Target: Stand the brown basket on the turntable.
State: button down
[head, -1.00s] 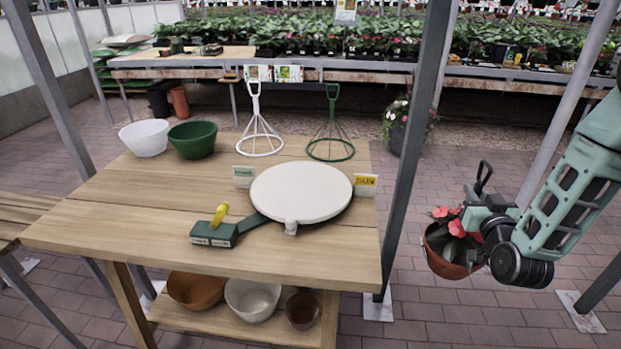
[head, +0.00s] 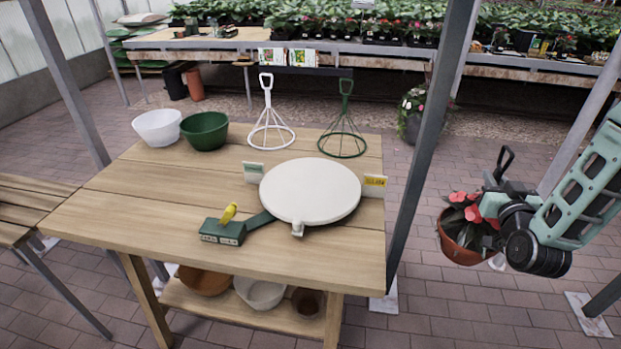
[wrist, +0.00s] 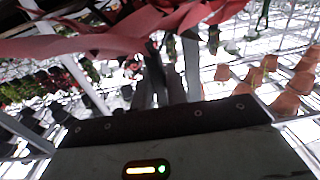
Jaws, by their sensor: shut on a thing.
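The brown basket (head: 463,247) is a terracotta-coloured pot with red flowers and a dark hook-shaped handle. It hangs from my gripper (head: 497,196) at the right, beside the table, over the paved floor. My gripper is shut on its handle; the exact grip is hard to see. In the wrist view, red petals (wrist: 150,35) cross the top and dark fingers (wrist: 165,80) show below them. The turntable (head: 310,190) is a round white disc on the table, empty, with a green arm leading to a green box (head: 222,231) with a yellow lever.
A grey post (head: 427,150) stands between the table (head: 130,215) and my gripper. White and green wire stands (head: 345,135), two bowls (head: 205,131) and two small signs (head: 375,182) are on the table. More bowls (head: 260,291) sit on the lower shelf. The table's front is clear.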

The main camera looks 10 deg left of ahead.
aim_at(509, 148)
notch_tip(509, 148, up, 9)
jog(key=p, duration=0.8)
jog(key=shift+r, duration=0.15)
jog(key=s+a+r+n+g+y, duration=0.1)
jog(key=s+a+r+n+y, duration=0.1)
jog(key=a, duration=0.8)
jog(key=s+a+r+n+g+y, duration=0.2)
jog(key=a+r+y, duration=0.4)
jog(key=a, duration=0.5)
jog(key=s+a+r+n+g+y, duration=0.1)
jog(key=a+r+n+y, duration=0.3)
jog(key=a+r, duration=0.3)
jog(key=a, duration=0.4)
jog(key=shift+s+a+r+n+g, duration=0.15)
jog(key=shift+s+r+n+g, duration=0.15)
jog(key=shift+s, duration=0.1)
